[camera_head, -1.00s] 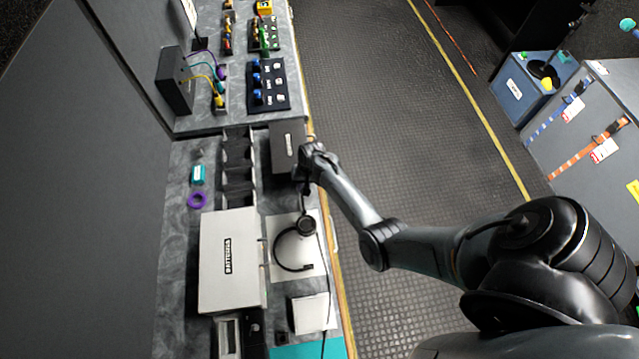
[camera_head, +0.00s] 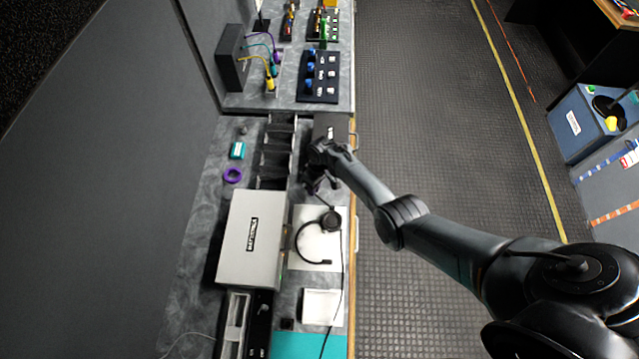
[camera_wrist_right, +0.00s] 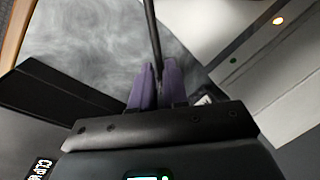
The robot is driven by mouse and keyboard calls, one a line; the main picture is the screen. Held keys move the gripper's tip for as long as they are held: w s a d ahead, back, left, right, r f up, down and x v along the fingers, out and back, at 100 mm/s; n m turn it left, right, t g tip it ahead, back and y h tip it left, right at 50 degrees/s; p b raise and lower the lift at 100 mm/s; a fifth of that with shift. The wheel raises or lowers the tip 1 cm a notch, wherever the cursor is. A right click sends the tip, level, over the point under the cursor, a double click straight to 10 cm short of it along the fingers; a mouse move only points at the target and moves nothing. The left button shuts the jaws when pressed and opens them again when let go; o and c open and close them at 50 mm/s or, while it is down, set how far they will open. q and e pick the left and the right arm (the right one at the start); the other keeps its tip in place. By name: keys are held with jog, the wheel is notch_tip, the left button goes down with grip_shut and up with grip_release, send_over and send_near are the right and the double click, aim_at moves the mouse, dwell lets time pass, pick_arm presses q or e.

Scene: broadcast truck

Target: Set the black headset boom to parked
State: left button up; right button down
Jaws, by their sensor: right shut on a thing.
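The black headset lies on a white sheet (camera_head: 333,257) on the counter. Its headband (camera_head: 299,243) curves to the left of a round ear cup (camera_head: 331,221). The thin boom (camera_head: 322,204) runs from the ear cup up and left to my right gripper (camera_head: 313,187), which is shut on its far part. In the right wrist view the black boom (camera_wrist_right: 152,30) passes between the purple fingertips of my right gripper (camera_wrist_right: 158,82). My left gripper is not in view.
A grey batteries case (camera_head: 235,255) stands left of the headset. A dark box (camera_head: 331,127) and black dividers (camera_head: 272,160) lie beyond the gripper. A white pad (camera_head: 322,307) lies nearer.

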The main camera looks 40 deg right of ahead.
jog(key=a+n, duration=0.1)
jog(key=n, duration=0.1)
jog(key=a+n, duration=0.1)
jog(key=shift+s+a+n+g+p, duration=0.3)
jog(key=shift+s+a+n, duration=0.05)
jog(key=shift+s+n, duration=0.05)
jog(key=shift+s+a+n+g+h+p, duration=0.2)
jog(key=shift+s+a+n, duration=0.2)
jog(key=shift+a+n, duration=0.35)
jog(key=shift+s+a+n+g+h+p, duration=0.15)
jog(key=shift+s+a+n, duration=0.25)
jog(key=shift+n, duration=0.55)
jog(key=c, duration=1.2)
grip_release()
jog(key=shift+r, duration=0.1)
jog(key=shift+w+d+r+p, duration=0.25)
jog(key=shift+r+p, duration=0.4)
jog(key=shift+r, duration=1.1)
jog(key=shift+w+d+r+p, duration=0.25)
jog(key=shift+r+p, duration=0.4)
jog(key=shift+r, duration=1.05)
jog(key=shift+w+d+r+p, duration=0.25)
jog(key=shift+r+p, duration=0.4)
jog(key=shift+r, duration=1.1)
